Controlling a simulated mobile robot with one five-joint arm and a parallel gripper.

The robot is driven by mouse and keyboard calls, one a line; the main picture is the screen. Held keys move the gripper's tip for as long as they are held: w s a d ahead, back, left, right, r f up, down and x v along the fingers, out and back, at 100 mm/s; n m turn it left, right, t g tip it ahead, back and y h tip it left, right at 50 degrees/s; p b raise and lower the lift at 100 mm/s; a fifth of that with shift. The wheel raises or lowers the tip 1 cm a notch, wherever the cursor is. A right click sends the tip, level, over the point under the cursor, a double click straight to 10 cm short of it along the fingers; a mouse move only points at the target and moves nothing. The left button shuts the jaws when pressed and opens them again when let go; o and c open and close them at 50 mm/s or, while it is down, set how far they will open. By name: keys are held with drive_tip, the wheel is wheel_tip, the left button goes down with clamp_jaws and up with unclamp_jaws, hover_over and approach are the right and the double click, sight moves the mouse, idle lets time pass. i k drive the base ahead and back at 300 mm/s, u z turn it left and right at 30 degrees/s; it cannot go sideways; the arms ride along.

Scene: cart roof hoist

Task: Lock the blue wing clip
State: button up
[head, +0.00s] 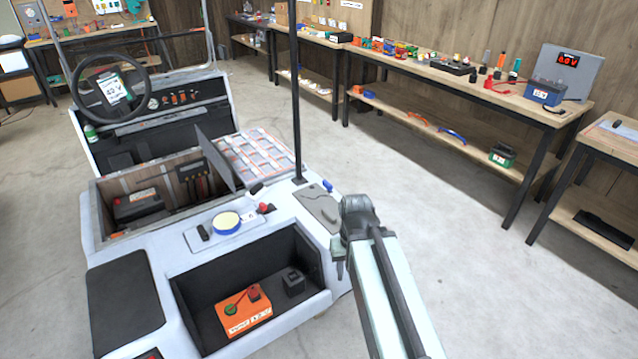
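A small blue piece (327,186), which looks like the blue wing clip, sits at the back right edge of a grey plate (316,206) on the cart's white body. It is too small to tell whether it is locked or loose. My gripper (339,256) is at the end of my arm, at the cart's right edge, just in front of and to the right of the plate. It is apart from the blue piece in the picture. Its fingers are too small and partly hidden to show whether they are open or shut.
A tall black post (296,90) rises beside the plate. A red knob (264,208) and a blue-rimmed round pad (227,222) are to the left. The floor right of the cart is clear up to the workbench (470,95).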

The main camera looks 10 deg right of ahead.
sight(326, 185)
drive_tip(key=u, duration=0.2)
drive_tip(key=i, duration=0.9)
drive_tip(key=u, duration=2.65)
drive_tip(key=k, duration=0.65)
drive_tip(key=z, duration=0.9)
drive_tip(key=i, duration=1)
drive_tip(key=u, duration=0.05)
